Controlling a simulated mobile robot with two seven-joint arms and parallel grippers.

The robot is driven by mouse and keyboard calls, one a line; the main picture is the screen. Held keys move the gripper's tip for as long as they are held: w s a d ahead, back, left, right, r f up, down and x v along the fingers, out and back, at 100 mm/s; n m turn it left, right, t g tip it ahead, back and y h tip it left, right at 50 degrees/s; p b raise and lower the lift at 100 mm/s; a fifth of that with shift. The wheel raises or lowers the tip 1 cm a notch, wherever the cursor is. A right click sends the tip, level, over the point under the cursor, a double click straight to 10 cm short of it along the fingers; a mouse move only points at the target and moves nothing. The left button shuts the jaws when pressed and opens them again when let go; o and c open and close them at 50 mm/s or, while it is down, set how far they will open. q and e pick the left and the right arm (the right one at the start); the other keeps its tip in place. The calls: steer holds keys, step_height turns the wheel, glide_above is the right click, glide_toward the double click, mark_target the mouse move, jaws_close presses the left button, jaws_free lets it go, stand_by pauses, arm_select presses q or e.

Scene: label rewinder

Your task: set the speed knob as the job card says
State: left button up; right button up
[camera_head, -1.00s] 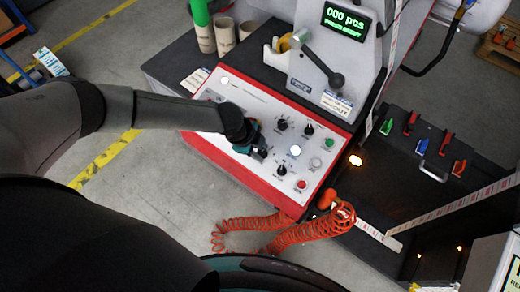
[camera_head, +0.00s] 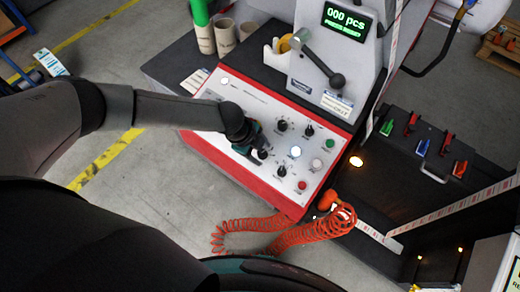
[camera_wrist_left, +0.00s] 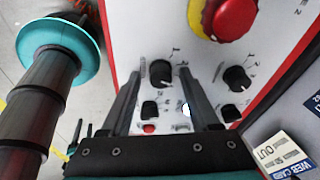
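The control panel (camera_head: 215,88) is a white plate with a red edge, carrying several black knobs. In the left wrist view, one black knob (camera_wrist_left: 161,73) with a dial scale lies between the fingertips of my left gripper (camera_wrist_left: 160,78). The fingers are apart, one on each side; I cannot tell whether they touch it. In the head view, my left gripper (camera_head: 252,146) is over the panel's middle, partly hiding it. Other knobs show (camera_head: 281,125) (camera_head: 281,171) (camera_head: 308,130). The labels are too small to tell which is the speed knob. My right gripper is out of view.
A red stop button on yellow (camera_wrist_left: 228,16) is close to the left gripper. The display (camera_head: 345,21) reads 000 pcs. A coiled orange hose (camera_head: 300,232) hangs at the panel's front. A white printed card (camera_wrist_left: 283,152) shows at the wrist view's lower right.

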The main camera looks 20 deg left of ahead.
arm_select(q)
steer(key=shift+r, duration=0.1)
steer(key=p+v, duration=0.2)
steer(key=v, duration=1.3)
stand_by(0.3)
